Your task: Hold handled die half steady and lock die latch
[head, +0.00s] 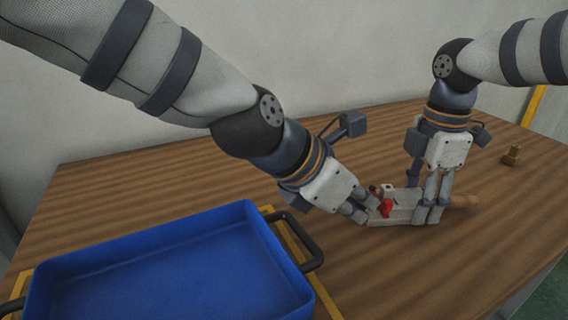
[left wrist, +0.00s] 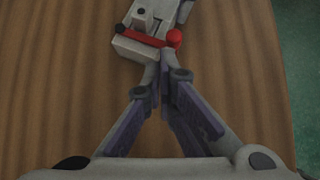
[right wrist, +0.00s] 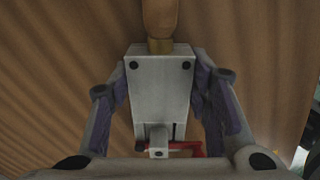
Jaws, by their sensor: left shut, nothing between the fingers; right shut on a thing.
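The grey metal die (head: 403,198) lies on the wooden table, with a wooden handle (head: 464,201) at its right end. The die also shows in the right wrist view (right wrist: 159,92), where my right gripper (right wrist: 163,82) is shut around its sides near the handle (right wrist: 160,20). The red latch (head: 387,208) is at the die's left end; in the left wrist view it is a red bar with a round knob (left wrist: 174,38). My left gripper (left wrist: 163,68) is shut and empty, its fingertips close beside the knob. I cannot tell whether they touch it. My right gripper (head: 430,222) partly hides the die in the head view.
A blue tray (head: 255,212) with dark handles stands at the front left of the table. A small brass-coloured piece (head: 512,155) stands at the far right.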

